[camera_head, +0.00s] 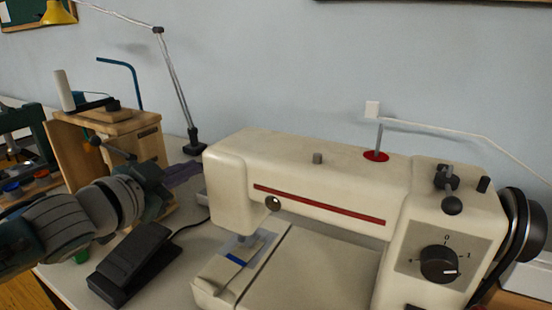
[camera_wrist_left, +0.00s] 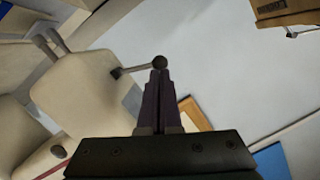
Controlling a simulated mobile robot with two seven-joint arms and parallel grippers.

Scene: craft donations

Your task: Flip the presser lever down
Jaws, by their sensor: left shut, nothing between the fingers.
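The cream sewing machine (camera_head: 300,165) stands on the table in the head view. It also fills the left of the left wrist view (camera_wrist_left: 85,90). There, a short lever (camera_wrist_left: 135,68) sticks out from the machine and ends in a dark ball knob (camera_wrist_left: 159,62). My left gripper (camera_head: 194,170) is at the machine's left end, its purple fingers partly hidden behind the machine head. In the left wrist view its closed fingertips (camera_wrist_left: 159,76) are right at the ball knob, with nothing held between them; contact cannot be told. The lever is hidden in the head view. My right gripper is out of view.
A black foot pedal (camera_head: 130,262) lies on the table below my left arm. A wooden box (camera_head: 140,140) and a lamp stand (camera_head: 180,85) are behind. The machine's dial (camera_head: 438,264) and handwheel (camera_head: 520,225) are at the right.

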